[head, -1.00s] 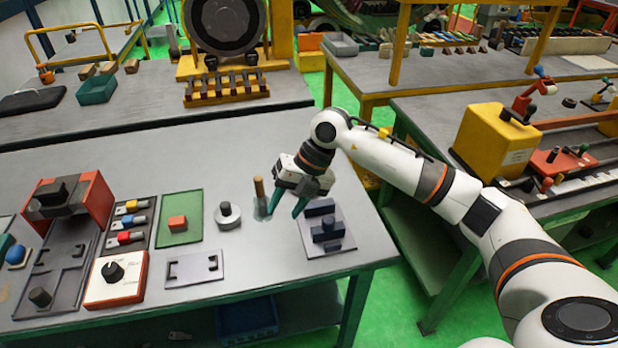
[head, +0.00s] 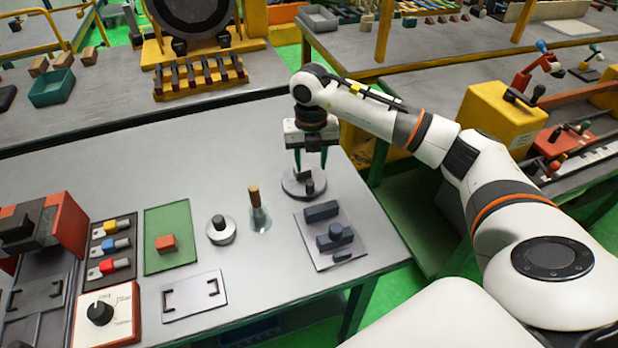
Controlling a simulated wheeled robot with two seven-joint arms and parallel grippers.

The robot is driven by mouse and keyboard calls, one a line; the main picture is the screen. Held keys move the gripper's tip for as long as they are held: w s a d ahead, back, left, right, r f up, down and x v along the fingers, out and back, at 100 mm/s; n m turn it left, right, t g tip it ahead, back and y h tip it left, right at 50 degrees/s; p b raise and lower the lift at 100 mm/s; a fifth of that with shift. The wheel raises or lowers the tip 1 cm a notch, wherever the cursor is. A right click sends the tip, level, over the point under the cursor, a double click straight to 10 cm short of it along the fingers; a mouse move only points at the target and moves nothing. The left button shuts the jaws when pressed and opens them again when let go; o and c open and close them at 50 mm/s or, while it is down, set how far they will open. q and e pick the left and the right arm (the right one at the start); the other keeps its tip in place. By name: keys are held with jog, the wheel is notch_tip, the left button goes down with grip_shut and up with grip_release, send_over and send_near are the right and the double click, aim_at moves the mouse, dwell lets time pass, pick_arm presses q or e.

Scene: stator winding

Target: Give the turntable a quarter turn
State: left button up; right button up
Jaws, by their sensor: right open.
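The turntable appears to be the round grey disc (head: 290,187) on the grey table, with dark upright pieces on top. My right gripper (head: 310,162) points straight down just above or behind this disc. Its two dark green fingers are apart with nothing seen between them. I cannot tell whether the fingertips touch the dark pieces. A second, smaller round grey piece with a dark knob (head: 219,223) stands further left. My left gripper is not in view.
A glass flask with a wooden stick (head: 259,213) stands left of the disc. A grey plate with dark blue blocks (head: 327,236) lies in front of it. A green mat with a red block (head: 166,243) and a white plate with handles (head: 194,296) lie further left.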

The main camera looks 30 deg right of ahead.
aim_at(310, 183)
notch_tip(310, 183, down, 4)
jog(key=shift+w+r, duration=0.1)
jog(key=shift+f+p, duration=0.5)
jog(key=shift+f, duration=1.45)
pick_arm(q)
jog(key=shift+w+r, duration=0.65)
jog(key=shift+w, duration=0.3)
pick_arm(e)
jog(key=shift+w, duration=0.1)
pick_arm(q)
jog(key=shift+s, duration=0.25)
pick_arm(e)
jog(key=shift+c, duration=0.5)
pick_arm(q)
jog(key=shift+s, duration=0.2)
pick_arm(e)
grip_shut()
